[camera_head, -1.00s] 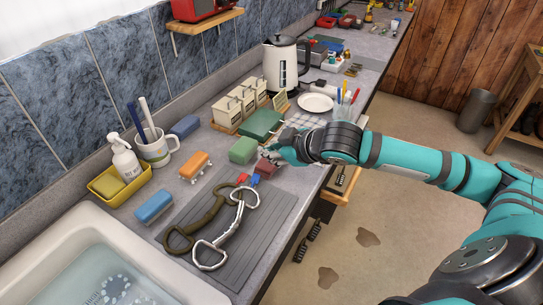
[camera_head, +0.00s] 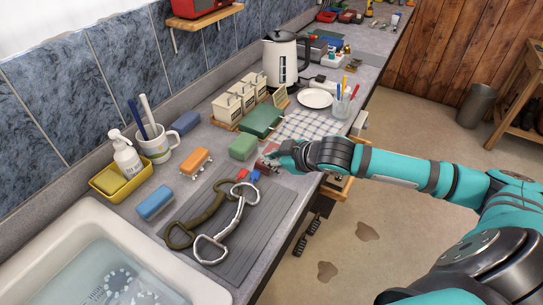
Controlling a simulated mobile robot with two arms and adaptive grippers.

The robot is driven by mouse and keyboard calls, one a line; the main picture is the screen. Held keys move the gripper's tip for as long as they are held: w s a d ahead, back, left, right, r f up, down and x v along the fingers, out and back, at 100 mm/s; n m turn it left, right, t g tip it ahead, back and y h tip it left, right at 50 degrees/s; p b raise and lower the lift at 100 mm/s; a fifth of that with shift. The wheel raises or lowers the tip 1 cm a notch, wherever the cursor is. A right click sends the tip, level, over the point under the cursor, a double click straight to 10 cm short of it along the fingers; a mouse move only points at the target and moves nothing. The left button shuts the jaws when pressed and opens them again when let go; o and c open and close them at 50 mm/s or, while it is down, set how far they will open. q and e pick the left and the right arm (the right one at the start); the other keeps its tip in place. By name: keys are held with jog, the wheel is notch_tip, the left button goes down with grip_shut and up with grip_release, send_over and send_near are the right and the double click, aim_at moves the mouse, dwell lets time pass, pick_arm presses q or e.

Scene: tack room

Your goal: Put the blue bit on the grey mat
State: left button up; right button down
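A grey ribbed mat (camera_head: 262,226) lies on the counter beside the sink. Two ringed bits lie across it, side by side: a silver one (camera_head: 232,216) and a dark olive-brass one (camera_head: 207,212). A blue tag (camera_head: 255,176) lies by the silver bit's upper ring, and a red tag (camera_head: 242,173) by the brass bit's upper end. My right gripper (camera_head: 274,158) is low over the counter just beyond the mat's far end, close to a dark red block (camera_head: 266,166) that it partly hides. Its fingers are too small and covered to judge. My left gripper is out of view.
Blue (camera_head: 155,204), orange (camera_head: 196,162) and green (camera_head: 243,147) brushes stand around the mat's left and far sides. A mug (camera_head: 156,148) and a yellow caddy (camera_head: 120,181) stand near the sink (camera_head: 180,283). A checked cloth (camera_head: 302,125) lies beyond my gripper.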

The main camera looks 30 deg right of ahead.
jog(key=c, duration=1.2)
grip_release()
jog(key=shift+w+r+b+v, duration=0.1)
jog(key=shift+b+v, duration=0.4)
jog(key=shift+v, duration=1.6)
jog(key=shift+w+r+b+v, duration=0.15)
jog(key=shift+b+v, duration=0.35)
jog(key=shift+v, duration=1.6)
jog(key=shift+r+b+v, duration=0.1)
jog(key=shift+b+v, duration=0.4)
jog(key=shift+v, duration=1.65)
